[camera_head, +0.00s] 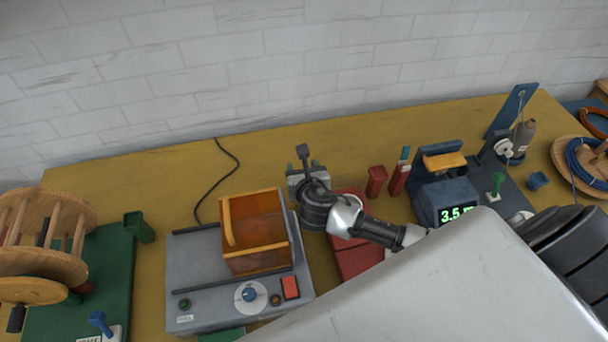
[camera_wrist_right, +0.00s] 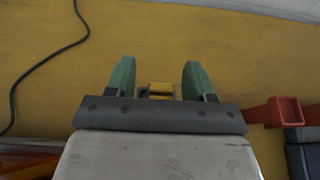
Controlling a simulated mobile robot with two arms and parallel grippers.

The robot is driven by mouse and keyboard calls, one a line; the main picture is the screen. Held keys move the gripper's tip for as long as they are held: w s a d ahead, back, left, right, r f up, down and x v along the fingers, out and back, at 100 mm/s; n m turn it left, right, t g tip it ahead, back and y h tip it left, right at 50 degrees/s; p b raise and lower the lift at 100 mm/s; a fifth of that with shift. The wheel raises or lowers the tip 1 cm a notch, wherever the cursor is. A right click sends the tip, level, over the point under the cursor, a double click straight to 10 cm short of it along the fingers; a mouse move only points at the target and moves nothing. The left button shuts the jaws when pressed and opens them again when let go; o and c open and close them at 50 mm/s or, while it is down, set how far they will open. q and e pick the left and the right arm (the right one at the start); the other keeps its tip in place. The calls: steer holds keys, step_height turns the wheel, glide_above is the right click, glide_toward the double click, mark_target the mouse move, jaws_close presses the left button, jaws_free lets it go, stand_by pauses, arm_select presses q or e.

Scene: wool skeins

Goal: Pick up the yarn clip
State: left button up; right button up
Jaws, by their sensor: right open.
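My right gripper (camera_head: 303,166) is above the back of the table, behind a red mat. In the right wrist view its two green fingers (camera_wrist_right: 159,76) are apart, with a small yellow piece (camera_wrist_right: 160,88) showing between them. This piece looks like the yarn clip. Its lower part is hidden behind the gripper's dark bar, and I cannot tell whether a finger touches it. In the head view the gripper hides this spot. My left gripper is not in view.
An orange box (camera_head: 256,262) stands on a grey device left of my right arm. A red cup (camera_head: 376,181) and a blue unit with a lit display (camera_head: 458,214) stand to the right. A black cable (camera_wrist_right: 48,62) lies at left. The table's back strip is mostly clear.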

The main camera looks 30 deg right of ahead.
jaws_close()
stand_by(0.3)
